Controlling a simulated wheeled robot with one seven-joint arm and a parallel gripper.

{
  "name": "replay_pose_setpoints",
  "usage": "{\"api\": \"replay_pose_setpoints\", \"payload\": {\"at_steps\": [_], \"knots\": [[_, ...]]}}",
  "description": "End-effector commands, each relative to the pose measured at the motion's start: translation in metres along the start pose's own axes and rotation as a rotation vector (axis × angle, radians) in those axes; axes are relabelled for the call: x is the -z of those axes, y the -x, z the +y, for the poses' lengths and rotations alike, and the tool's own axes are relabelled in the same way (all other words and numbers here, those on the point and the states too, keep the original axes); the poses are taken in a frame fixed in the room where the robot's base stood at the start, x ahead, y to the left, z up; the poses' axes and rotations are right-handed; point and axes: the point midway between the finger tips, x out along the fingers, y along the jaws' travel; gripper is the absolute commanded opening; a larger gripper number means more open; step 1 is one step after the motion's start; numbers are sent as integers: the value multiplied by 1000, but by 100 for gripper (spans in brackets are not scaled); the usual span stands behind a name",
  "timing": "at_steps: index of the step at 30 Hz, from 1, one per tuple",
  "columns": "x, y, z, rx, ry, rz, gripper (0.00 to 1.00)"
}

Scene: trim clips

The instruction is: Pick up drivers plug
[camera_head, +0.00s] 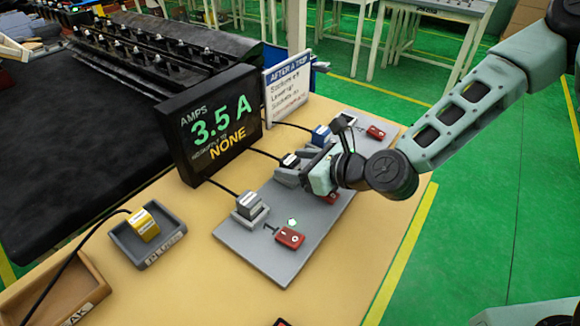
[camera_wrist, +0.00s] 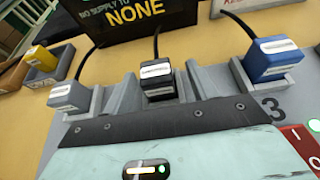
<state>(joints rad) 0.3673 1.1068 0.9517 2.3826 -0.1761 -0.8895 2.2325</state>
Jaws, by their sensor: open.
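Several cabled plugs are in view, and I cannot read their labels well enough to tell which is the drivers plug. A black plug (camera_head: 289,159) stands at the middle of the grey board (camera_head: 262,247). My gripper (camera_head: 296,169) is at this plug, its jaws open. In the wrist view the black plug (camera_wrist: 157,78) is between the grey fingers (camera_wrist: 158,88), with no clear grip on it. A grey plug (camera_head: 248,203) sits in the nearer socket. A blue plug (camera_head: 320,135) sits at the farther socket, beyond my gripper.
A yellow plug (camera_head: 144,225) lies in a grey tray (camera_head: 173,240) at left. A black display (camera_head: 181,139) reads 3.5 A and NONE. Red switches (camera_head: 290,237) line the board's right side. A white sign (camera_head: 289,86) stands behind. Bare tabletop shows between tray and board.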

Motion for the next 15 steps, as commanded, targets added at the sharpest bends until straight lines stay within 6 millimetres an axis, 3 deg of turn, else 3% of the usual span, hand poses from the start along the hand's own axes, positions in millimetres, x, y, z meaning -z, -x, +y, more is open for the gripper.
{"api": "replay_pose_setpoints", "payload": {"at_steps": [7, 15], "knots": [[0, -32, 4, -1, 1, -1, 58], [1, -36, 3, 0, 0, 0, 58]]}}
